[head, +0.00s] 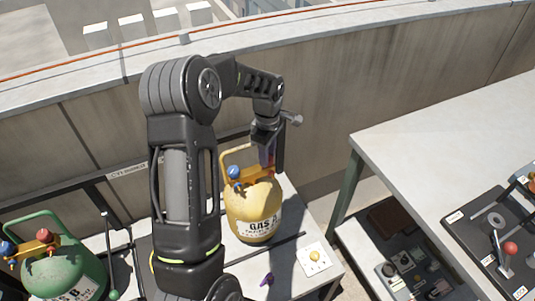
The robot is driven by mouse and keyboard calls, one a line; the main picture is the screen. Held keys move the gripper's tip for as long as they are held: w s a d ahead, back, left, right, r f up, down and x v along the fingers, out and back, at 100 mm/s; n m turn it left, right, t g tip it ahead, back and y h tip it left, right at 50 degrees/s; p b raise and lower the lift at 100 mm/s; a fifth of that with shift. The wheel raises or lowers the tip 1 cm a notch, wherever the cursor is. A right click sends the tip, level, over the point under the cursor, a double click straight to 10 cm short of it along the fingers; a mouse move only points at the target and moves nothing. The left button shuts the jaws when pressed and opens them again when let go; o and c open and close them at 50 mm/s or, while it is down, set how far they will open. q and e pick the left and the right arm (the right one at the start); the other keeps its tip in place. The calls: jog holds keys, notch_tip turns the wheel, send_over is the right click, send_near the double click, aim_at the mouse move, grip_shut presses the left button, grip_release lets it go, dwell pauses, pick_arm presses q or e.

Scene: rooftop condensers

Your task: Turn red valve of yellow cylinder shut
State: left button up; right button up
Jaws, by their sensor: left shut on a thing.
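The yellow cylinder (252,208) stands upright on a light bench in the middle of the head view. It has a yellow carrying handle and a "GAS" label. A blue valve knob (234,172) shows at the top left of it. My left gripper (267,156) points down at the top right of the cylinder and is shut, apparently on the red valve there. The fingers hide most of that valve, so how far it is turned cannot be seen. My right gripper is out of view.
A green cylinder (65,273) with blue and red knobs stands at the lower left. A purple item (267,279) and a white plate with a yellow knob (314,258) lie in front. A table (440,150) is at right; a wall (400,75) runs behind.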

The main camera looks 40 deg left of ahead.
pick_arm(q)
grip_shut()
jog(key=shift+m, duration=0.3)
jog(key=m+b, duration=0.2)
jog(key=m, duration=0.2)
jog(key=m+b, duration=0.2)
jog(key=m, duration=0.4)
jog(key=shift+w, duration=0.1)
jog(key=m, duration=0.5)
jog(key=shift+m+b, duration=0.35)
jog(key=shift+m, duration=0.05)
jog(key=m, duration=0.6)
jog(key=shift+b, duration=0.3)
